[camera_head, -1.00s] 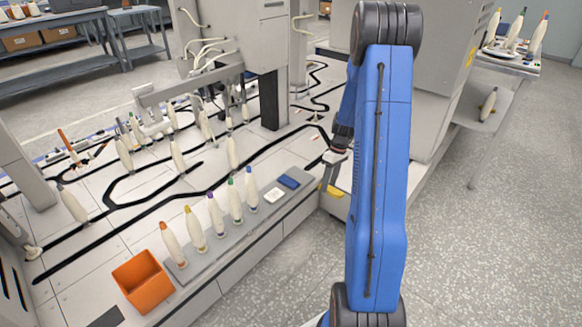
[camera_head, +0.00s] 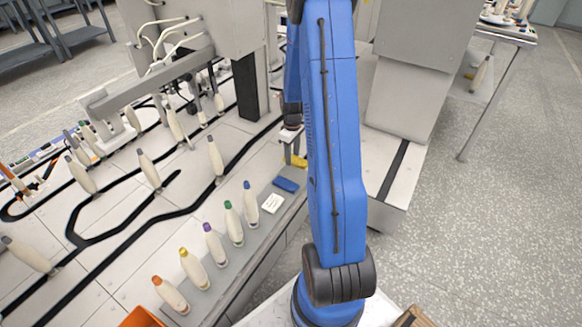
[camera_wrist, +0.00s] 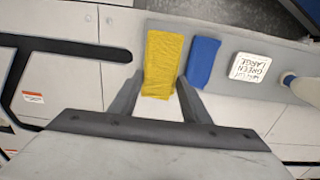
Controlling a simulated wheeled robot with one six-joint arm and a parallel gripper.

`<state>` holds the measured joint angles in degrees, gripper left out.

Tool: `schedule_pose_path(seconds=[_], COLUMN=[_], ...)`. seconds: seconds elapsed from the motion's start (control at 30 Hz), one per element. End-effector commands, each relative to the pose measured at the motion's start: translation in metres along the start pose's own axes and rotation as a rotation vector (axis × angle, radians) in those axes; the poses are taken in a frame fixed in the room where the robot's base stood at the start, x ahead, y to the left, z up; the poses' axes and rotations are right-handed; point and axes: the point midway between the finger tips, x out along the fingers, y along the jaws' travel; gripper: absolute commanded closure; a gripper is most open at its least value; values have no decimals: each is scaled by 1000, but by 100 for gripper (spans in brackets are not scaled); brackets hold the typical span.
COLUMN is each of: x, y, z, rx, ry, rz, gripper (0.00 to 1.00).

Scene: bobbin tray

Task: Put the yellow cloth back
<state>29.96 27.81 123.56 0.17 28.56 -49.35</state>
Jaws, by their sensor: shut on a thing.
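The yellow cloth (camera_wrist: 163,58) is a small rectangle between my two fingers in the wrist view. My gripper (camera_wrist: 160,82) is shut on its near end, and the far end sticks out past the fingertips. In the head view my gripper (camera_head: 291,142) shows just left of my blue arm, with the yellow cloth (camera_head: 298,160) at its tip. The cloth is over or on the grey strip along the table's front edge; I cannot tell if it touches. A blue cloth (camera_wrist: 204,62) lies close to its right in the wrist view, with a narrow gap between.
A white label card (camera_wrist: 250,68) lies beside the blue cloth. A row of bobbins with coloured tips, such as the green-tipped one (camera_head: 233,223), stands along the grey strip. An orange bin (camera_head: 142,318) is at the lower left. More bobbins stand on the black-tracked table.

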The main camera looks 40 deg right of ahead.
Motion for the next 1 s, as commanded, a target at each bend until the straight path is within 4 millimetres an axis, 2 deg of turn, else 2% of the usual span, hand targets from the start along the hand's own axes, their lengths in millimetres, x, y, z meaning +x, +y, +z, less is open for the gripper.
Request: schedule_pose_path(seconds=[0.1,0.37,0.6,0.83,0.87,0.9,0.93,1.0], x=[19,36,65,68,68,68,68,68], y=[0,0,0,0,0,0,0,0], z=[0,0,0,0,0,0,0,0], rx=[0,1,1,1,1,1,1,1], ry=[-1,0,-1,1,1,1,1,1], rz=[-2,-1,-2,0,0,0,0,0], gripper=[75,75,75,75,52,43,38,38])
